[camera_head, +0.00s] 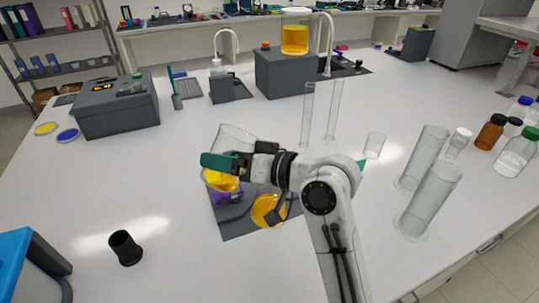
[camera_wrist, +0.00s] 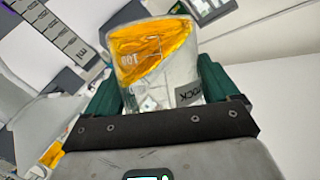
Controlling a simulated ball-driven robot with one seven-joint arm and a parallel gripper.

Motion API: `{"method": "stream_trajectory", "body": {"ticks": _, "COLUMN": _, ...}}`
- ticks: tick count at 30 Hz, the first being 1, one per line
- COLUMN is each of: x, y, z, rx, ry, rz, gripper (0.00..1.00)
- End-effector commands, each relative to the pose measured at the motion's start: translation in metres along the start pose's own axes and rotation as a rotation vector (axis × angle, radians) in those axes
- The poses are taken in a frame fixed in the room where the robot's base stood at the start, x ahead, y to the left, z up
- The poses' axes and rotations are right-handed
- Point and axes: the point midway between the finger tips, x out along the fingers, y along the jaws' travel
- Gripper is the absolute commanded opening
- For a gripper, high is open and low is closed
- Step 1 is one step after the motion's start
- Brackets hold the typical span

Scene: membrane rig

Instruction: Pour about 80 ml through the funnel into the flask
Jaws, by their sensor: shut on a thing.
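My gripper (camera_head: 222,162) is shut on a clear beaker (camera_head: 235,136) of orange-yellow liquid. In the wrist view the beaker (camera_wrist: 160,75) sits between the green fingers, with a "100" mark and a partly hidden label ending in "OCK". Its liquid (camera_wrist: 150,45) lies slanted against the glass, so the beaker is tilted relative to the wrist camera. A rounded vessel with orange liquid (camera_head: 267,210), probably the flask, stands on the dark mat below my arm and is partly hidden by it. I cannot make out the funnel or any falling stream.
A purple item (camera_head: 228,194) is on the dark mat (camera_head: 245,228). A black cup (camera_head: 125,248) stands front left. Tall cylinders (camera_head: 332,110) are behind my arm; large glass cylinders (camera_head: 431,200) and bottles (camera_head: 516,153) stand right.

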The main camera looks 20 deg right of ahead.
Motion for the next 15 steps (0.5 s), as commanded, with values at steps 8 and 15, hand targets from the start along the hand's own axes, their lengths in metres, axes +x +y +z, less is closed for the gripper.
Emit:
{"method": "stream_trajectory", "body": {"ticks": 8, "x": 0.013, "y": 0.003, "z": 0.034, "rx": -0.167, "ry": -0.062, "rz": 0.069, "gripper": 0.45}}
{"method": "stream_trajectory", "body": {"ticks": 15, "x": 0.022, "y": -0.009, "z": 0.044, "rx": -0.366, "ry": -0.129, "rz": 0.151, "gripper": 0.45}}
